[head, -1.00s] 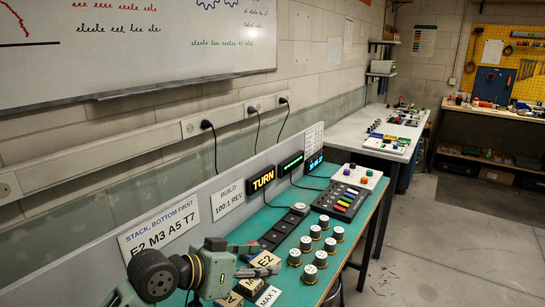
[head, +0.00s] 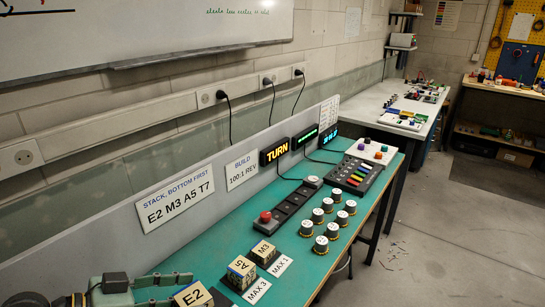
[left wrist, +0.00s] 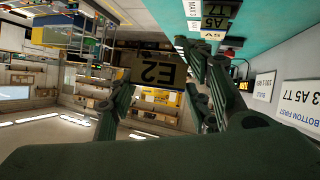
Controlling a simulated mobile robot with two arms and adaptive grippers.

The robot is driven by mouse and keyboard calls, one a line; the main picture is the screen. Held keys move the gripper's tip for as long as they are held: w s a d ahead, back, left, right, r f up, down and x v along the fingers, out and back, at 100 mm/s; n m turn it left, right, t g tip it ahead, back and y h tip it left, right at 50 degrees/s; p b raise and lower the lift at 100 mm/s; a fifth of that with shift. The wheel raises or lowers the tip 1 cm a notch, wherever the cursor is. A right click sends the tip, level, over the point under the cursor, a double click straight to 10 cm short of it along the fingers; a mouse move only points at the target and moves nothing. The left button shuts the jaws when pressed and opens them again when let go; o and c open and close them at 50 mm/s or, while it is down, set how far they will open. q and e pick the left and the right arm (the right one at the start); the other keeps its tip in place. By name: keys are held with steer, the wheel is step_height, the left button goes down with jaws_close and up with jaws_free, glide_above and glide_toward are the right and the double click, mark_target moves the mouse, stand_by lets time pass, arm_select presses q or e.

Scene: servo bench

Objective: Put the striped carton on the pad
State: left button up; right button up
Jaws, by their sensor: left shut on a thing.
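My left gripper (head: 172,298) is at the bottom left of the head view, shut on a tan carton marked E2 (head: 194,296). In the left wrist view the E2 carton (left wrist: 158,72) sits between the green fingers, its label upside down. I cannot tell which carton is meant by striped. Dark flat squares show at their bases; which one is the pad is unclear. My right gripper is not in view.
The green bench (head: 215,228) has clear room behind the cartons. A red button (head: 265,216) stands on a dark strip. Several white-topped knobs (head: 321,243) are at the front right. Cards reading MAX 3 (head: 257,291) and MAX 1 (head: 281,265) lie by the cartons.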

arm_select(q)
steer(key=w+d+n+t, duration=0.1)
steer(key=w+d, duration=1.5)
steer(key=w, duration=0.4)
steer(key=shift+w+d+r+y, duration=0.15)
steer(key=shift+d+r+y, duration=0.25)
steer(key=p, duration=0.2)
glide_above(233, 267)
step_height(233, 267, down, 7)
steer(key=shift+f, duration=0.1)
step_height(233, 267, down, 3)
steer(key=shift+f, duration=0.2)
